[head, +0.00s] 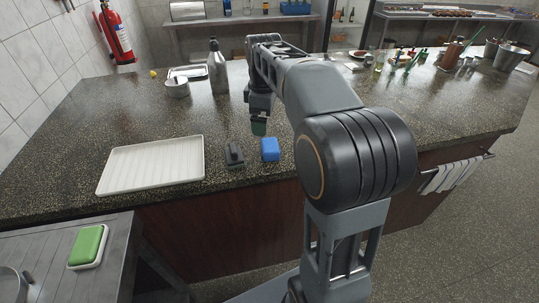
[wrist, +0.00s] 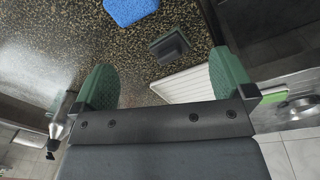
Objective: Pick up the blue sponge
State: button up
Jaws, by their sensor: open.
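The blue sponge (head: 270,149) lies on the dark speckled counter, near its front edge, just right of a small dark block. In the wrist view the sponge (wrist: 130,10) shows at the top edge, partly cut off, beyond my fingertips. My gripper (head: 259,127) hangs above the counter, a little behind and left of the sponge in the head view. In the wrist view its two green fingers (wrist: 160,85) stand wide apart with nothing between them.
The dark block (head: 234,155) sits close beside the sponge. A white ribbed tray (head: 152,165) lies to the left. A metal bottle (head: 217,68) and a small pot (head: 177,88) stand farther back. A green sponge (head: 87,246) rests on the lower side table.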

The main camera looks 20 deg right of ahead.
jog(key=w+d+f+n+g+b, duration=0.1)
jog(key=w+d+f+n, duration=0.2)
jog(key=w, duration=0.2)
jog(key=b, duration=0.1)
send_over(267, 145)
jog(key=shift+n, duration=0.3)
notch_tip(267, 145, down, 6)
jog(key=shift+f, duration=3.35)
jog(key=shift+c, duration=0.4)
jog(key=c, duration=0.4)
jog(key=shift+c, duration=0.4)
jog(key=shift+r, duration=0.15)
